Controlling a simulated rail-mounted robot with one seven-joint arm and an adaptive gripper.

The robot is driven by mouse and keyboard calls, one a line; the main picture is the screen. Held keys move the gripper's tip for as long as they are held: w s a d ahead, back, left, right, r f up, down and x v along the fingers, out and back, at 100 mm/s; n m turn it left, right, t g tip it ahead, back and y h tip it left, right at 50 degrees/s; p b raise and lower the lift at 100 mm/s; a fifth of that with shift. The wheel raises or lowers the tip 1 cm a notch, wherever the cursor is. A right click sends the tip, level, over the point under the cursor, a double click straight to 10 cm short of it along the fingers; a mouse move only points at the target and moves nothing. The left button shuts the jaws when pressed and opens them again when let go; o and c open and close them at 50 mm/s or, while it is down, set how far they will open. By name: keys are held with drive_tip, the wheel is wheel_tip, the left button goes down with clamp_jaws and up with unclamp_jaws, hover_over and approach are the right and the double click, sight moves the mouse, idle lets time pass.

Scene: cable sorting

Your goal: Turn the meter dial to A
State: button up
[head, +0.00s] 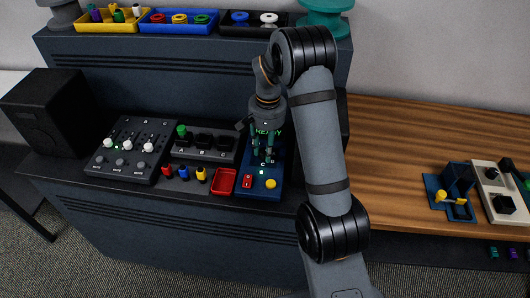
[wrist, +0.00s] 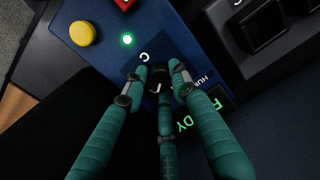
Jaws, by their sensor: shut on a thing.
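The meter is a blue panel (head: 258,184) on the dark console, seen from above in the wrist view (wrist: 165,30). It has a green READY display, a green light, a red switch and a yellow button. My gripper (head: 264,158) reaches down over it. In the wrist view its green fingers (wrist: 158,76) are closed around the small dark dial (wrist: 158,73). A letter C shows beside the dial, towards the light. A small white mark shows near the dial, but the fingers hide most of it. I cannot tell which letter it points to.
Left of the meter are a red tray (head: 224,181), a socket block (head: 205,146) with a green plug, several coloured plugs and a slider panel (head: 130,149). Bins stand on the shelf behind. A wooden table (head: 400,140) with other devices is at right.

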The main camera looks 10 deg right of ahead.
drive_tip(key=shift+w+r+m, duration=0.2)
drive_tip(key=shift+w+m, duration=0.1)
drive_tip(key=shift+m, duration=0.2)
drive_tip(key=o, duration=1.2)
drive_tip(key=shift+s+f, duration=0.15)
drive_tip(key=shift+c, duration=0.2)
wheel_tip(320, 180, up, 12)
drive_tip(key=shift+s+d, duration=0.15)
drive_tip(key=shift+d, duration=0.1)
drive_tip(key=f, duration=1.2)
drive_tip(key=shift+a, duration=0.25)
